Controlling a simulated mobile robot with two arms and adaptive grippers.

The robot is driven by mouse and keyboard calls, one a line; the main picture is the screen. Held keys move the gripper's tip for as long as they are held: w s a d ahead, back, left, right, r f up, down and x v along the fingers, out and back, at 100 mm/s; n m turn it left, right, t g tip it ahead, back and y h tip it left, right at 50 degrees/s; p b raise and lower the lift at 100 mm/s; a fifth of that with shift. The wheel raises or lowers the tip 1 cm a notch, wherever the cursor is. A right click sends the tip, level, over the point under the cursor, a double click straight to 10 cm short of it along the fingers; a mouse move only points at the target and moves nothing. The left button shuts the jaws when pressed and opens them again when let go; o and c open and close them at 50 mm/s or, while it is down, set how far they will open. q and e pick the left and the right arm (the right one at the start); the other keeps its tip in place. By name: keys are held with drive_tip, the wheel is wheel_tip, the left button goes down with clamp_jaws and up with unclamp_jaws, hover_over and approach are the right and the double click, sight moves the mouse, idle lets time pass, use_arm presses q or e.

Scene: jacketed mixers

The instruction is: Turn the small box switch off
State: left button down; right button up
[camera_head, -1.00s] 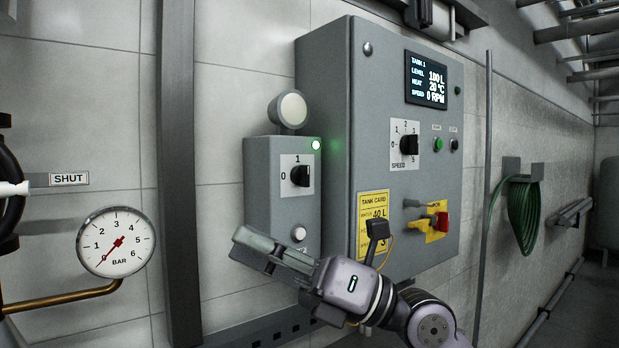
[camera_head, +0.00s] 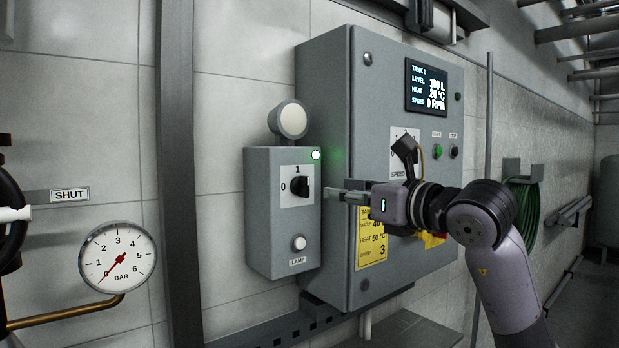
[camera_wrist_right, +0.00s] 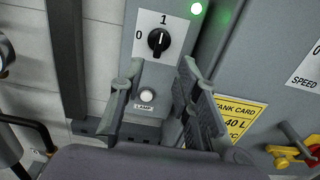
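The small grey box (camera_head: 270,225) is on the wall left of the big cabinet. Its black rotary switch (camera_head: 301,187) is upright, pointing at 1; the wrist view shows the knob (camera_wrist_right: 158,41) with its white mark toward 1. A green light (camera_head: 316,155) glows at the box's top corner. A white LAMP button (camera_head: 298,243) is below the switch. My right gripper (camera_head: 333,194) is just right of the box front, apart from the switch. In the wrist view its fingers (camera_wrist_right: 159,72) are spread and empty, below the knob. My left gripper is not in view.
The big cabinet (camera_head: 330,120) stands right behind my right gripper, with a display (camera_head: 426,84), buttons and a yellow card (camera_head: 371,250). A round lamp (camera_head: 288,119) is above the small box. A gauge (camera_head: 117,257) is at lower left.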

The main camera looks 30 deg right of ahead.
sight(308, 187)
drive_tip(key=w+p, duration=0.1)
drive_tip(key=w, duration=0.2)
drive_tip(key=w+p, duration=0.1)
drive_tip(key=w, duration=0.2)
drive_tip(key=w+p, duration=0.2)
drive_tip(key=w, duration=0.1)
drive_tip(key=shift+w+a+r, duration=0.1)
drive_tip(key=shift+w+a, duration=0.05)
drive_tip(key=shift+a, duration=0.25)
drive_tip(key=shift+w, duration=0.4)
clamp_jaws()
